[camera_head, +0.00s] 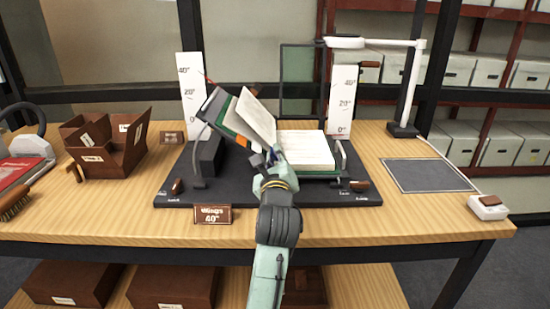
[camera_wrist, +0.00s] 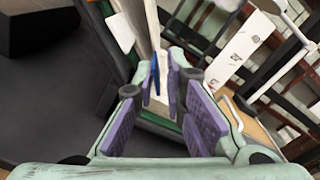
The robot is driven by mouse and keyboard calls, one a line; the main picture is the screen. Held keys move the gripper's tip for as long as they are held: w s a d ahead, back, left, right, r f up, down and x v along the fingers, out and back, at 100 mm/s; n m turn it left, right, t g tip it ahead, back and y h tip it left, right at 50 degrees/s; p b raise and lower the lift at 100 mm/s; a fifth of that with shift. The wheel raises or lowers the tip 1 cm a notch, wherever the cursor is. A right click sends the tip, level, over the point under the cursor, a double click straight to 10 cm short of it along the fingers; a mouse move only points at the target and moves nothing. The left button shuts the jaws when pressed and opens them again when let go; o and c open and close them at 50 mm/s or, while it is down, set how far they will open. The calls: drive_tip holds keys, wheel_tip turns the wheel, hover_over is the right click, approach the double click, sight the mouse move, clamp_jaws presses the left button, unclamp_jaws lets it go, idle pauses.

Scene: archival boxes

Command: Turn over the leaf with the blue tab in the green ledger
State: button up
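The green ledger (camera_head: 308,171) lies open on a dark cradle board on the table. Its right page block (camera_head: 304,150) lies nearly flat, and its left cover (camera_head: 222,111) slopes up to the left. Pale pages (camera_head: 256,113) stand steeply on the left side. My gripper (camera_head: 270,157) is at the front of the ledger, near the gutter. In the wrist view, the purple-padded fingers (camera_wrist: 160,90) stand apart on either side of a pale page edge (camera_wrist: 162,103). The blue tab (camera_wrist: 155,72) shows between the fingertips. I cannot see clear contact with it.
Angle scales stand behind the cradle, left (camera_head: 191,92) and right (camera_head: 342,100). A white lamp (camera_head: 408,92) stands at the back right. A brown box (camera_head: 108,145) sits to the left. A grey mat (camera_head: 427,175) on the right is clear.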

drive_tip(key=s, duration=0.7)
drive_tip(key=shift+s, duration=0.25)
